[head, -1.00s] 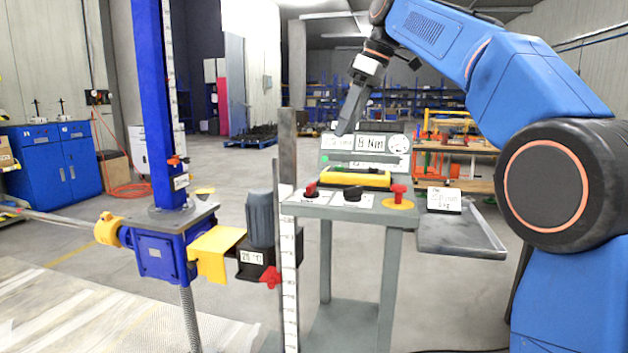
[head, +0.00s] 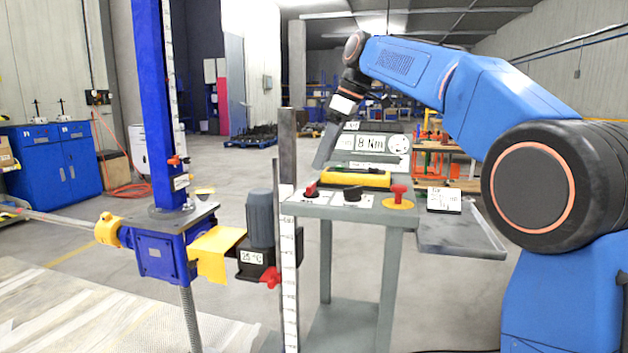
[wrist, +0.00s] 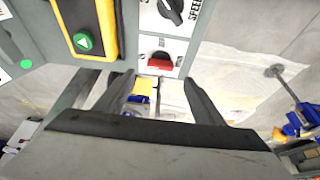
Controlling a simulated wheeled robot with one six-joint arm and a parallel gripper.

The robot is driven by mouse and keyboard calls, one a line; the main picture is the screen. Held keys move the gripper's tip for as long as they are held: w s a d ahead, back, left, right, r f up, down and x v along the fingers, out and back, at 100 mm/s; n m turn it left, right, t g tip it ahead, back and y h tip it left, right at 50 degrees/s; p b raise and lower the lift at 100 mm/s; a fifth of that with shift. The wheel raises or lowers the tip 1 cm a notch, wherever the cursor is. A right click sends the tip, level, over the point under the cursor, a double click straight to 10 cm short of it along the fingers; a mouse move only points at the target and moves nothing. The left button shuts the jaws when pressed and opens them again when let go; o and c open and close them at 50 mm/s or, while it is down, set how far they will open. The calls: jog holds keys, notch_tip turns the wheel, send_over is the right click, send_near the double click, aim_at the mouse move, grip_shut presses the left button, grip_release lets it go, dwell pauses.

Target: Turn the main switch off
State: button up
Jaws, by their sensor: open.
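The main switch appears to be the red knob (head: 311,189) on a white plate at the left of the grey control stand. In the wrist view the red knob (wrist: 160,63) lies just beyond my fingertips, roughly midway between them. My gripper (head: 322,163) points down above the back left of the stand's top, apart from the knob. In the wrist view my gripper (wrist: 159,79) has its two fingers spread with nothing between them. The red knob's handle looks crosswise in the wrist view; its on or off marking is too small to read.
A black speed knob (head: 352,193), a red mushroom button (head: 398,194) and a yellow box (head: 353,179) share the stand's top. An upright grey post (head: 288,150) stands close left. The display (head: 370,143) reads 8 Nm. A blue screw jack (head: 165,250) stands further left.

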aim_at(312, 184)
jog(key=x, duration=0.7)
jog(key=shift+f, duration=0.25)
jog(key=c, duration=1)
